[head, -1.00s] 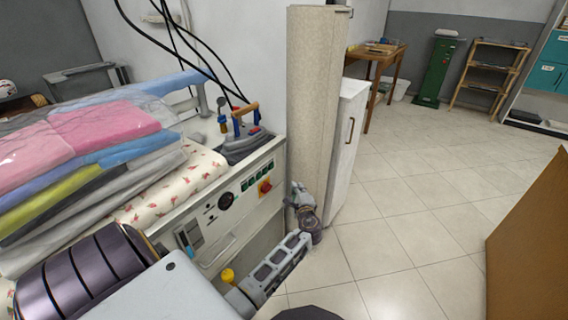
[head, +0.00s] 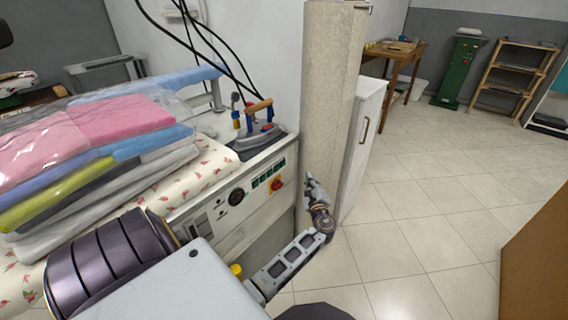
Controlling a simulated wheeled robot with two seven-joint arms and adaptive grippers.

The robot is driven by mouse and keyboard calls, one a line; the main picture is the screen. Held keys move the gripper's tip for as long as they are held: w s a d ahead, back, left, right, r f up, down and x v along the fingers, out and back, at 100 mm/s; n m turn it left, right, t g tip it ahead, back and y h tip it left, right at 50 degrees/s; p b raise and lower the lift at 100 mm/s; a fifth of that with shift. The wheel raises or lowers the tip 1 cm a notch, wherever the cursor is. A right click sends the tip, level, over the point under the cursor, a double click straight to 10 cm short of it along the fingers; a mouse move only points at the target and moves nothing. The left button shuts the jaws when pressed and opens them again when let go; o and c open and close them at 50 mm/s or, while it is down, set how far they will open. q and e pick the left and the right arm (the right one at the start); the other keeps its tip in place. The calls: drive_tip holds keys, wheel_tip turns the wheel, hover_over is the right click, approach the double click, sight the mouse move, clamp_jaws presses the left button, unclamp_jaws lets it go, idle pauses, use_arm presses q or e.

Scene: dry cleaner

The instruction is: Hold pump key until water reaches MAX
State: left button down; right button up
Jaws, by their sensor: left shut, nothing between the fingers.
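The ironing station's front control panel (head: 235,200) faces me left of centre. It carries a row of small green keys (head: 268,175), a red rotary switch on a yellow plate (head: 277,184) and a round black gauge (head: 236,196). I cannot read which key is the pump key. A narrow upright window (head: 198,224) shows at the panel's left; its water level and MAX mark are too small to read. My left gripper (head: 309,182) is shut and empty, to the right of the panel in front of the beige column, apparently touching no key. My right gripper is not in view.
Folded, bagged clothes (head: 95,135) lie on the patterned ironing board (head: 215,163). An iron (head: 258,135) with hanging cables rests at the station's back corner. A beige column (head: 330,90) and white cabinet (head: 365,135) stand right of it. Tiled floor (head: 420,220) is open at right.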

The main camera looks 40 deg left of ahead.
sight(283, 163)
use_arm(q)
drive_tip(key=shift+a, duration=0.15)
drive_tip(key=a, duration=0.8)
drive_tip(key=shift+s+a, duration=0.2)
drive_tip(key=shift+s, duration=0.25)
drive_tip(key=shift+s+a, duration=0.15)
drive_tip(key=shift+a, duration=0.7)
idle(5.8)
